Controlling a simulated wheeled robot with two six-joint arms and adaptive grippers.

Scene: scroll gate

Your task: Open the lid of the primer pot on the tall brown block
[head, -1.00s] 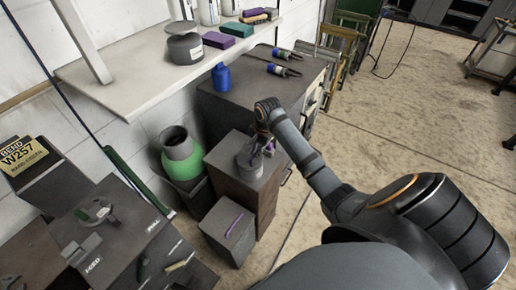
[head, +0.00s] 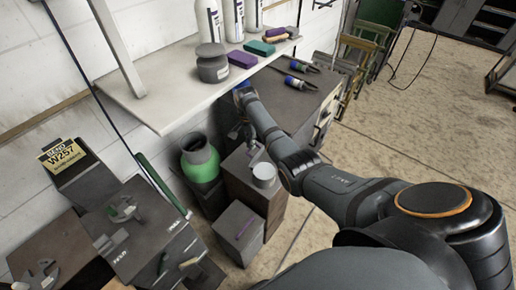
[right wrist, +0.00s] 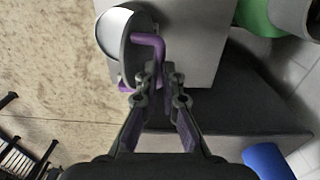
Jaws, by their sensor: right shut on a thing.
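The primer pot (head: 264,176) stands on the tall brown block (head: 262,205), with a pale round top facing up in the head view. In the right wrist view the pot (right wrist: 121,20) shows a white surface beside a tilted grey disc that looks like its lid (right wrist: 110,38). A bent purple handle (right wrist: 151,43) runs from the disc to my right gripper (right wrist: 163,80). That gripper is shut on the handle; the exact contact is partly hidden by the fingers. My left gripper is not in view.
A lower grey block (head: 238,234) with a purple bar stands in front. A green-banded vessel (head: 200,163) is to the left. A dark cabinet (head: 298,103) with screwdriver-like tools stands behind, with a blue bottle (right wrist: 268,160) on it. A white shelf (head: 165,103) overhangs the left.

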